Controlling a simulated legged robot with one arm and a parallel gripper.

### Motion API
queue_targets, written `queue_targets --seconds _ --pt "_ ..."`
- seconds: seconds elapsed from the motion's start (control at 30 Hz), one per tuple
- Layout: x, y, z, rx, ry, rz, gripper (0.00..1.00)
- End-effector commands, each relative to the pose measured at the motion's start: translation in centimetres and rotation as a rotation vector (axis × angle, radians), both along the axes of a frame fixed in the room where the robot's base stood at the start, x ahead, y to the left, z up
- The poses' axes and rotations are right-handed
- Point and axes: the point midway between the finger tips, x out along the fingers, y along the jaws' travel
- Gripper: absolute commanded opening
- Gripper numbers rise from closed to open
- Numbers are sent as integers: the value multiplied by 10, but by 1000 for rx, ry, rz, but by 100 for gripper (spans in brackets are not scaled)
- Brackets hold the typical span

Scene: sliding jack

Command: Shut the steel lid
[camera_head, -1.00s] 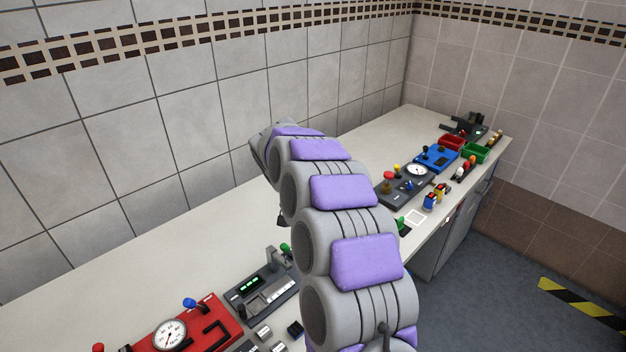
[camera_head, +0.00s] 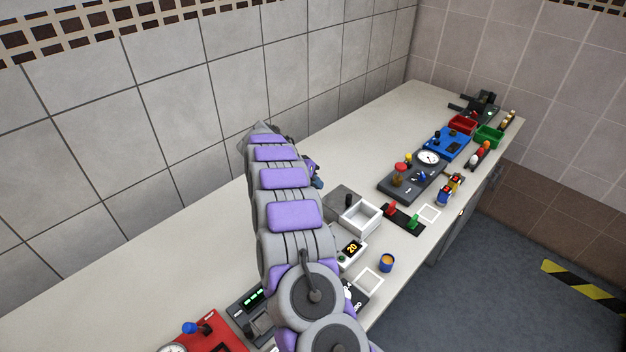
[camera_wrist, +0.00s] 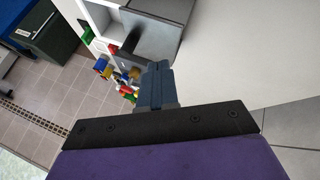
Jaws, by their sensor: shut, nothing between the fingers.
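A white open-topped box (camera_head: 361,217) stands on the counter, right of my arm in the head view. The grey steel lid (camera_head: 342,197) lies back to the left of its opening and leaves the inside exposed. In the head view my gripper (camera_head: 316,179) is partly hidden by my arm, left of the lid.
A dark gauge panel (camera_head: 411,184) is farther back. The counter along the wall is clear.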

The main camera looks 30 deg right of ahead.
Motion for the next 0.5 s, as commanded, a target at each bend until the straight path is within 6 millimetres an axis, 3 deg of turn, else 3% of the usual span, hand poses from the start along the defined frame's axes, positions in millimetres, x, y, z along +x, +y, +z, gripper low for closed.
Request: queue_targets --seconds 0.33,0.5 --pt "-5 -37 -50 0 1 -2 0" --pt "-18 -49 -46 3 -3 2 0"
